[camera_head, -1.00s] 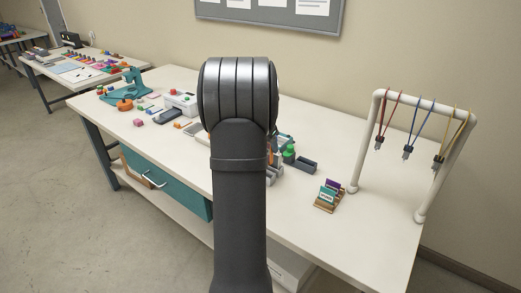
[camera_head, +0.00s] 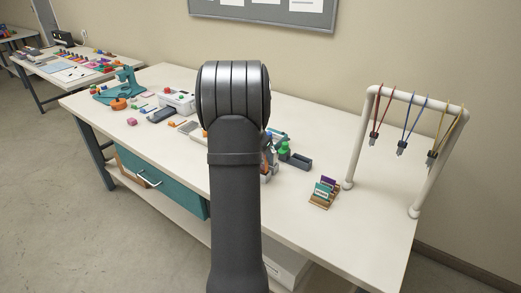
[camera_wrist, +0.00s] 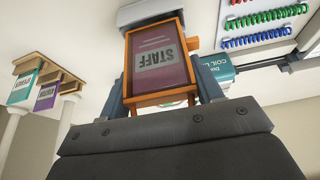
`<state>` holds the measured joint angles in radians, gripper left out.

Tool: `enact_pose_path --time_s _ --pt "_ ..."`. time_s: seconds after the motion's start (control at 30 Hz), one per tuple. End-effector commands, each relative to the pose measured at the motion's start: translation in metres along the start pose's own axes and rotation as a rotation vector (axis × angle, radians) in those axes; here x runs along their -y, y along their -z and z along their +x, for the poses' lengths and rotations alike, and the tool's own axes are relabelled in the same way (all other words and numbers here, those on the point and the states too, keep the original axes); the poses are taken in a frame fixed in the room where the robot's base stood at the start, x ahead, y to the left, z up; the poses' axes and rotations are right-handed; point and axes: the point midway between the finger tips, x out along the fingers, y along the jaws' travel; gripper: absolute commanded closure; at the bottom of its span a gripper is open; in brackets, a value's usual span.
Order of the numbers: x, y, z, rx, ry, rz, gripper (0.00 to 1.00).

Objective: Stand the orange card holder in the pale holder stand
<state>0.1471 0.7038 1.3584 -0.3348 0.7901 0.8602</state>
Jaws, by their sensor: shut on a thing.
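The orange card holder (camera_wrist: 135,90) shows in the wrist view with a dark purple card marked STAFF. My gripper (camera_wrist: 162,68) is shut on it, one finger along each side. The wrist picture is upside down, so the holder's lower end points to the picture's top. There a pale block, apparently the holder stand (camera_wrist: 148,12), lies right at that end. I cannot tell whether the holder is seated in it or just above it.
A tan rack (camera_head: 322,203) with teal and purple cards stands at right, near a white pipe frame (camera_head: 356,140) with hanging lanyards. A dark grey tray (camera_head: 298,160) and green item are beside my arm. The table's front right is clear.

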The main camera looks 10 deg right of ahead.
Motion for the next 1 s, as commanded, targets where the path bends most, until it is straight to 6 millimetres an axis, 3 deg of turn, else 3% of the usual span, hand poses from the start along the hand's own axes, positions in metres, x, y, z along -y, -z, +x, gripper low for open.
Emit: enact_pose_path --time_s 0.4,1.0 --pt "0.000 -0.009 0.021 0.000 0.000 0.000 0.63" --pt "0.000 -0.010 0.025 0.000 0.000 0.000 0.63"
